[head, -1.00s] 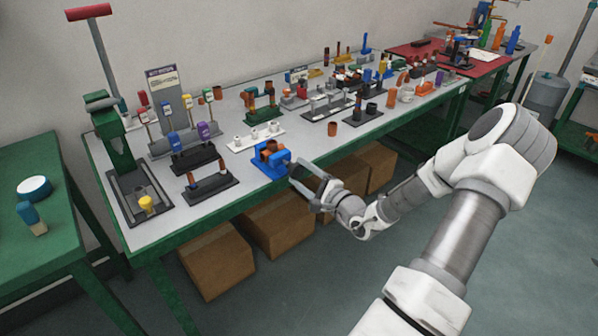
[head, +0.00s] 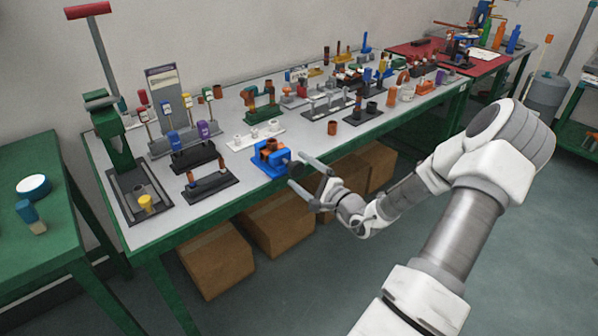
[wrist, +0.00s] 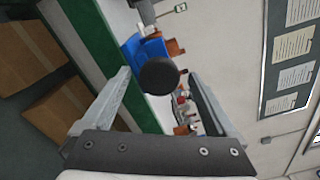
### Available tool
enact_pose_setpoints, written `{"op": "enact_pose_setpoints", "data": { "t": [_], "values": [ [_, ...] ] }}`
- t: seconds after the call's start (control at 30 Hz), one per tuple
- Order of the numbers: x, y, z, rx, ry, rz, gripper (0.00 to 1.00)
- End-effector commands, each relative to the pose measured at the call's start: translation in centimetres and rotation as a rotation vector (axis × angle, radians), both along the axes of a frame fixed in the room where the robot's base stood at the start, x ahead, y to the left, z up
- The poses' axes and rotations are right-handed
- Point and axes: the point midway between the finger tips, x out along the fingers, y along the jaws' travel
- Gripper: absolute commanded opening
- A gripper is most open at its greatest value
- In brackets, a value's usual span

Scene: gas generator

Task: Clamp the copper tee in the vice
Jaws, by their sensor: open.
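The blue vice (head: 268,160) sits at the front edge of the long bench. The copper tee (head: 268,148) sits in the top of the vice, between its jaws as far as I can see. The vice's dark round knob (head: 296,169) faces my gripper. My gripper (head: 297,170) is open, with its fingers pointing at the vice and spread either side of the knob. In the wrist view the knob (wrist: 159,74) lies between the two fingers, apart from both, with the blue vice (wrist: 136,52) and copper (wrist: 176,47) behind it. Whether the jaws press on the tee is not clear.
A black stand (head: 211,184) with copper parts is left of the vice, and a white rack (head: 256,135) is behind it. A loose copper piece (head: 332,127) stands to the right. Cardboard boxes (head: 275,222) lie under the bench.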

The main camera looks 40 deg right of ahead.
Motion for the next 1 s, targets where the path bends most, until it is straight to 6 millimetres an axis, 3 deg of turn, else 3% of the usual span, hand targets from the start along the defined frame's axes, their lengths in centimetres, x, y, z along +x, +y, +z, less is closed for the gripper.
{"op": "enact_pose_setpoints", "data": {
  "t": [0.5, 0.93, 1.0],
  "values": [
    [0.01, 0.02, -0.44, -0.377, -0.028, 0.001, 0.93],
    [-0.02, 0.00, -0.02, -0.448, -0.034, 0.000, 0.93],
    [-0.01, 0.00, -0.02, -0.448, -0.034, 0.000, 0.82]
  ]
}}
